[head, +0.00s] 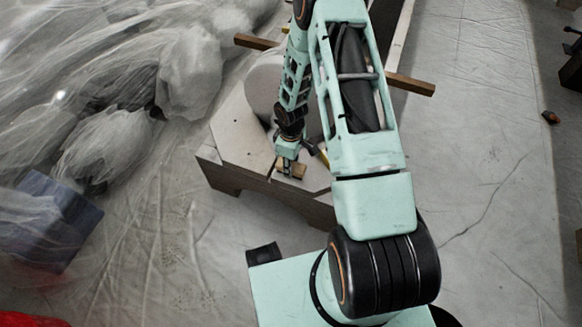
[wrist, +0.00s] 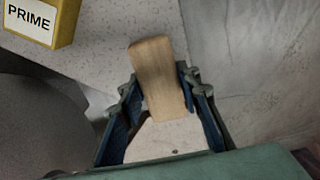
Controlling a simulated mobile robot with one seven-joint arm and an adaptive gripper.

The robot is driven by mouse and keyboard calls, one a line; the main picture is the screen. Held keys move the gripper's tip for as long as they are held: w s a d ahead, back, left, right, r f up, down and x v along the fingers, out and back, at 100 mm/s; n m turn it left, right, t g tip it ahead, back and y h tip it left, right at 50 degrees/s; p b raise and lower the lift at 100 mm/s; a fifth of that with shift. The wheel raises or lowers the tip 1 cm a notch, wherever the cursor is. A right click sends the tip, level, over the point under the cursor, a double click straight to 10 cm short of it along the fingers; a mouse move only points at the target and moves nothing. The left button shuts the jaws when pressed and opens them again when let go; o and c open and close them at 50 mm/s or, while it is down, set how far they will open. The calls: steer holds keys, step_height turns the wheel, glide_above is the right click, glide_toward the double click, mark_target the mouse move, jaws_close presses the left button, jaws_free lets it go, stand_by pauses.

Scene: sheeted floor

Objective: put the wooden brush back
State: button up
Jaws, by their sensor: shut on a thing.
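The wooden brush (wrist: 157,65) shows in the wrist view as a pale wooden block with rounded corners. My gripper (wrist: 161,88) is shut on it, with a dark finger on each side. The brush's far end sticks out past the fingertips, over a speckled grey surface. In the head view my gripper (head: 289,168) points down at the front of a low grey-topped stand (head: 237,132), with the small tan brush (head: 297,171) at its fingertips. I cannot tell whether the brush touches the stand. No bristles show.
A yellow box labelled PRIME (wrist: 42,18) stands close by at the upper left of the wrist view. In the head view, sheeted heaps (head: 110,140) and a blue box (head: 48,220) lie left. A wooden bar (head: 410,84) crosses behind my arm. Floor at right is mostly clear.

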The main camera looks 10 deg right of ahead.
steer(key=shift+f, duration=0.25)
steer(key=o, duration=1.1)
steer(key=shift+r, duration=0.15)
step_height(320, 180, up, 12)
steer(key=p, duration=0.4)
